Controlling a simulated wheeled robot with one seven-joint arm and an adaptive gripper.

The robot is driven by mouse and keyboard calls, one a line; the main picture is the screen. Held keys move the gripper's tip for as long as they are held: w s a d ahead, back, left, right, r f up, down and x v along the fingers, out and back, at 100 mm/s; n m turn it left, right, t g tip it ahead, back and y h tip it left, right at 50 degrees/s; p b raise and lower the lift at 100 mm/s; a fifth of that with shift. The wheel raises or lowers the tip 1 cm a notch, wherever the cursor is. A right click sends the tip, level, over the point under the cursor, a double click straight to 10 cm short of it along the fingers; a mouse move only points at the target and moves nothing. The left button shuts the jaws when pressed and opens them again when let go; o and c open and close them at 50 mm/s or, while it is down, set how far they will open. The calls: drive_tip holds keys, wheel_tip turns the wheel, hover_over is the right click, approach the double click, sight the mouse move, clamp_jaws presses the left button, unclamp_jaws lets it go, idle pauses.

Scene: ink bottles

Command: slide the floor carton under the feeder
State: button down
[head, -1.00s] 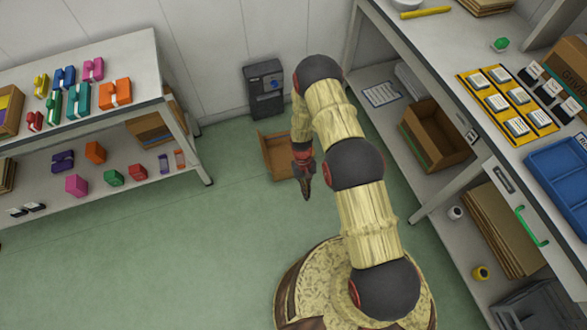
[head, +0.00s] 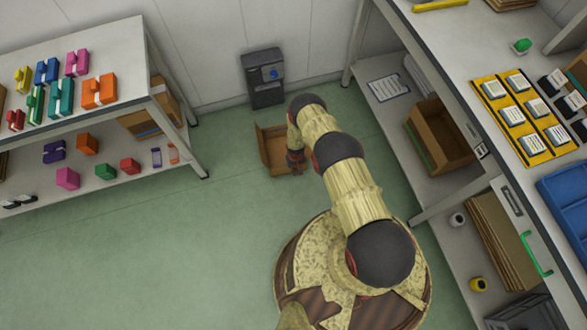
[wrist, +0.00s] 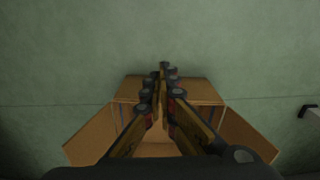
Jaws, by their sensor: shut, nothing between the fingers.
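The floor carton (head: 268,152) is a brown open-topped box on the green floor, partly hidden behind my arm in the head view. My gripper (head: 297,168) is at the carton's right side in that view. In the wrist view my gripper (wrist: 164,75) is shut and empty, its fingers crossing over the carton (wrist: 90,137), whose flaps are spread. I cannot tell whether the fingers touch the carton.
A shelf unit (head: 118,50) with coloured boxes stands at the left. A workbench (head: 400,30) with a lower shelf stands at the right, holding a yellow tray (head: 505,118) and another open brown box (head: 440,140). The floor (head: 120,250) at front left is clear.

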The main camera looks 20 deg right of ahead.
wheel_tip(320, 180, down, 10)
drive_tip(key=b, duration=0.4)
drive_tip(key=shift+w+f+b, duration=0.1)
drive_tip(key=shift+f+b, duration=0.1)
drive_tip(key=shift+b, duration=0.15)
drive_tip(key=w, duration=0.1)
drive_tip(key=w+b, duration=0.1)
drive_tip(key=shift+w+r, duration=0.25)
drive_tip(key=shift+w, duration=0.1)
drive_tip(key=shift+w+r, duration=0.15)
drive_tip(key=shift+w, duration=0.45)
